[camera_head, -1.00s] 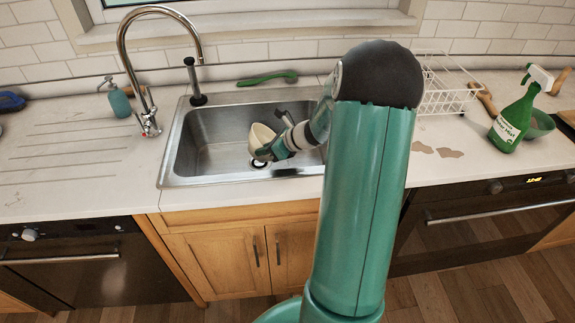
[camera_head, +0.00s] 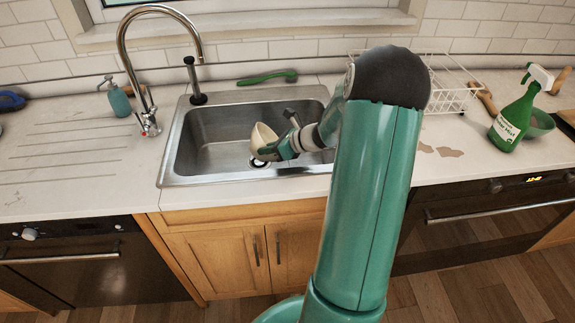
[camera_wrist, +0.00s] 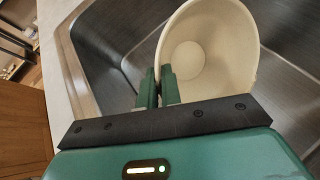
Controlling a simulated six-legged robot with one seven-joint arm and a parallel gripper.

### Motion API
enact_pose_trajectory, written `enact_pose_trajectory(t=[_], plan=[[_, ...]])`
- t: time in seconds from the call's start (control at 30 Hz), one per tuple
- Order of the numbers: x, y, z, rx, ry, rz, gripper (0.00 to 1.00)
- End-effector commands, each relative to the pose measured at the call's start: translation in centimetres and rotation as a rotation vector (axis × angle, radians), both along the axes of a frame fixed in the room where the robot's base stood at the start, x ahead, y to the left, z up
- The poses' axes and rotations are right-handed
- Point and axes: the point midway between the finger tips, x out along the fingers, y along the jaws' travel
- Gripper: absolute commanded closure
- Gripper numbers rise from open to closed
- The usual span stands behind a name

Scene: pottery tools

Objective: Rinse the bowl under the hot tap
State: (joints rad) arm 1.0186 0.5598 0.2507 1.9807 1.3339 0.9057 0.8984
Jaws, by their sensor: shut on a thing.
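My gripper (camera_head: 276,151) is shut on the rim of a cream bowl (camera_head: 263,139) and holds it inside the steel sink (camera_head: 215,135), tilted on its side. In the wrist view the gripper fingers (camera_wrist: 160,88) pinch the near left side of the bowl (camera_wrist: 215,50), and its inside looks empty. The chrome tap (camera_head: 160,15) arches over the left part of the sink, with its spout left of and above the bowl. Red shows at the base of the tap. I see no water running.
A black-handled plunger-like tool (camera_head: 194,82) stands behind the sink, beside a green tool (camera_head: 267,78). A teal soap bottle (camera_head: 119,100) stands left of the tap. A white wire rack (camera_head: 450,88) and green spray bottle (camera_head: 512,122) stand right.

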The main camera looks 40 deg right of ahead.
Motion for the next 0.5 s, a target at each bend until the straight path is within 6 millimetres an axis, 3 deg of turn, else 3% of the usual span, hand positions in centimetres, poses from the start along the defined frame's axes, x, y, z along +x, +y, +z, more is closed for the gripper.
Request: enact_pose_trajectory(t=[0.5], plan=[[-0.16,-0.49,0.01,0.055,-0.032,0.001,1.0]])
